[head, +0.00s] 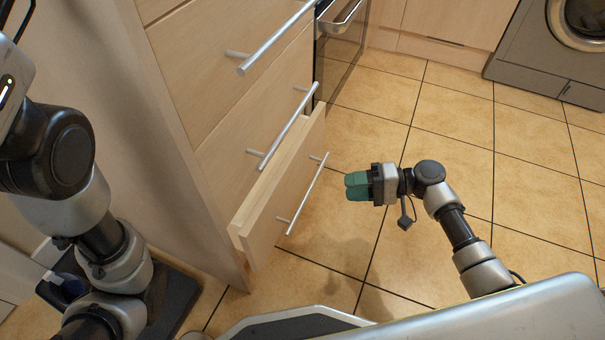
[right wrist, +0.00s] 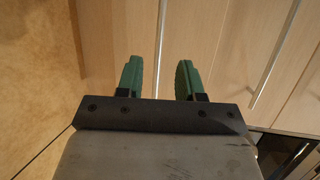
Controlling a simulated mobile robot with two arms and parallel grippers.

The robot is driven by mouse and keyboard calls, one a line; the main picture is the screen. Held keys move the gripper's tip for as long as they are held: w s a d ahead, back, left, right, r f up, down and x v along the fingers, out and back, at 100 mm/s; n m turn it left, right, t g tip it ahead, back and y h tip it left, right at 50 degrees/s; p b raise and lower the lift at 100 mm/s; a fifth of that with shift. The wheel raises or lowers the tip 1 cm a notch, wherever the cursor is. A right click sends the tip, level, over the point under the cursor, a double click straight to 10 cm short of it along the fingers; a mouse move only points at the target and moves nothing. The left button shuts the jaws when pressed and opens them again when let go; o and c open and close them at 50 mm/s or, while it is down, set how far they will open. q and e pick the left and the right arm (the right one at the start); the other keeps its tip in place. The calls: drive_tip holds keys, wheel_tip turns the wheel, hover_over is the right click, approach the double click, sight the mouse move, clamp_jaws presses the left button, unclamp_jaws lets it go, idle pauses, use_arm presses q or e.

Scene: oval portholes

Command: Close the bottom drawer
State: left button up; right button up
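The bottom drawer (head: 284,190) is a pale wood drawer low in the cabinet, pulled partly out, with a slim metal bar handle (head: 308,194). My right gripper (head: 350,186) has green fingers and is to the right of the drawer front, pointing toward it, apart from it in the head view. In the right wrist view, my right gripper (right wrist: 159,75) shows its two fingers spread with nothing between them. Wood drawer fronts and bar handles lie beyond the fingers there. My left arm is at the left of the head view, but its gripper is not visible.
The drawers above (head: 240,115) look shut, and their bar handles stick out. An oven (head: 340,50) is beyond the cabinet, and a grey washing machine (head: 550,50) is at the top right. The tiled floor (head: 460,110) around my right arm is clear.

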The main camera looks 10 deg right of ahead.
sight(308, 190)
drive_tip(key=b+x, duration=0.1)
drive_tip(key=x, duration=0.9)
drive_tip(key=shift+a+b, duration=0.3)
drive_tip(key=shift+a, duration=0.1)
drive_tip(key=shift+c, duration=0.5)
clamp_jaws()
